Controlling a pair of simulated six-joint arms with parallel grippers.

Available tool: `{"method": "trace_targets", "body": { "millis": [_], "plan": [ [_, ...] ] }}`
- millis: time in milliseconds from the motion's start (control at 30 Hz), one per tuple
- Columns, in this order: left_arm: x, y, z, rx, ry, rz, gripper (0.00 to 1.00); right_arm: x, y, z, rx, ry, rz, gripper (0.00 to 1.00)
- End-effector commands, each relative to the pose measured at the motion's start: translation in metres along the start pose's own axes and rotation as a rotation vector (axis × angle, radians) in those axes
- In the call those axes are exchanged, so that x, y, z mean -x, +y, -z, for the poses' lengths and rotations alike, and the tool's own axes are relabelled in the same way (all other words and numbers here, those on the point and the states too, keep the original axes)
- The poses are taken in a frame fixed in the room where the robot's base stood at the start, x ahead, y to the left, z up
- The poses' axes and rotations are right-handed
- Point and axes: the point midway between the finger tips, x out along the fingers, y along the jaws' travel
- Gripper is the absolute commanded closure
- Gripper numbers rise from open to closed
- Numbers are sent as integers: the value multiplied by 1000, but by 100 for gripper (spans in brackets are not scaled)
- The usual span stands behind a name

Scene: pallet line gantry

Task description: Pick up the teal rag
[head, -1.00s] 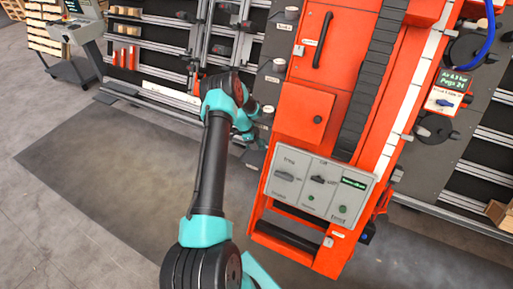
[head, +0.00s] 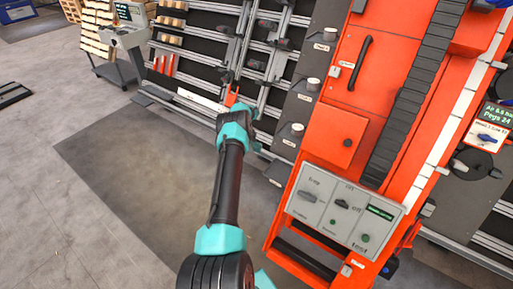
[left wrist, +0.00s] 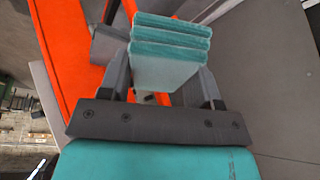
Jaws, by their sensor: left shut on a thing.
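The teal rag (left wrist: 170,38) shows in the left wrist view as a folded stack with several teal and pale layers. It is between the two grey fingers of my left gripper (left wrist: 165,78), which is shut on it. The rag's lower part is partly hidden by the fingers. In the head view my left arm reaches up and away from the bottom middle. The rag cannot be made out there. My right gripper is in neither view.
A tall orange machine (head: 335,135) with a grey switch panel (head: 345,210) stands just right of my left arm. Slotted racks (head: 190,65) line the back. A cart with a screen (head: 128,38) stands at the far left. The floor (head: 110,230) left of my arm is clear.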

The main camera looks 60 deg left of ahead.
Motion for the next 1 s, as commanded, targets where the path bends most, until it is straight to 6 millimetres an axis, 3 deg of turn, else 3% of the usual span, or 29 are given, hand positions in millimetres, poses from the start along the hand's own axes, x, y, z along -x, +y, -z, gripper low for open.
{"method": "trace_targets", "body": {
  "millis": [1000],
  "plan": [
    [-1, 1, 3, -1, 0, -1, 65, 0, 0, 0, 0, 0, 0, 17]
  ]
}}
